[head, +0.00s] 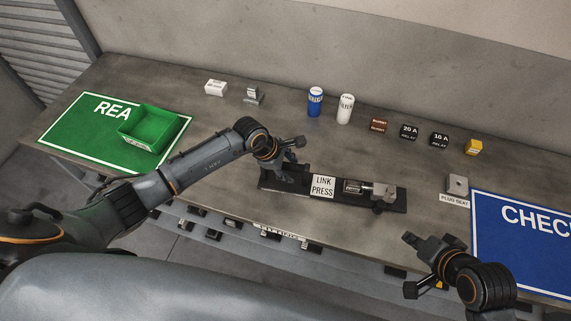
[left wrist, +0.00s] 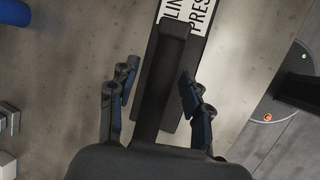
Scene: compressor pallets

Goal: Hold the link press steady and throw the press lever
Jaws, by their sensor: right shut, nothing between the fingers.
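The link press (head: 322,186) is a long black base with a white label, lying on the table. At its right end is a metal mechanism (head: 385,194) with a silver block and rod; I cannot make out the lever clearly. My left gripper (head: 290,160) is over the press's left end. In the left wrist view its open fingers (left wrist: 158,88) straddle a raised black bar (left wrist: 163,80) of the press, with a visible gap at least on the left side. My right gripper (head: 412,265) is shut and empty, near the table's front edge, below and right of the press.
A green tray (head: 178,141) sits on the green mat (head: 70,135) at left. Blue (head: 315,104) and white (head: 345,110) cans and relay blocks (head: 409,132) line the back. A plug seat (head: 457,187) and blue mat (head: 520,245) are at right.

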